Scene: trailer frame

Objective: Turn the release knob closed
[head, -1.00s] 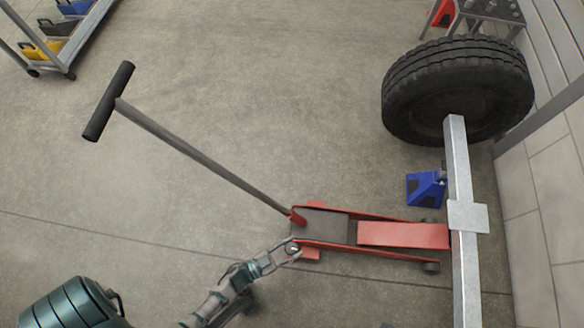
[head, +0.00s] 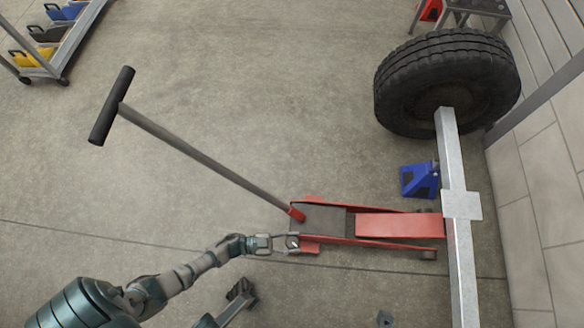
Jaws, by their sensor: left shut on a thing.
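A red floor jack (head: 400,226) lies on the concrete floor, with its long grey handle (head: 205,160) slanting up left to a black T-grip (head: 111,106). My left gripper (head: 293,243) is at the near rear side of the jack, shut on a small round part there, which I take to be the release knob (head: 293,242). The fingers cover most of the knob, so its turn position cannot be read. Part of my other arm (head: 240,292) shows low in the middle, apart from the jack; the state of its gripper cannot be made out.
A grey metal axle beam (head: 455,180) with a black tyre (head: 447,82) stands at the right, over the jack's front end. A blue jack stand (head: 420,180) is beside the beam. A cart (head: 72,45) is at the upper left. The floor left of the handle is clear.

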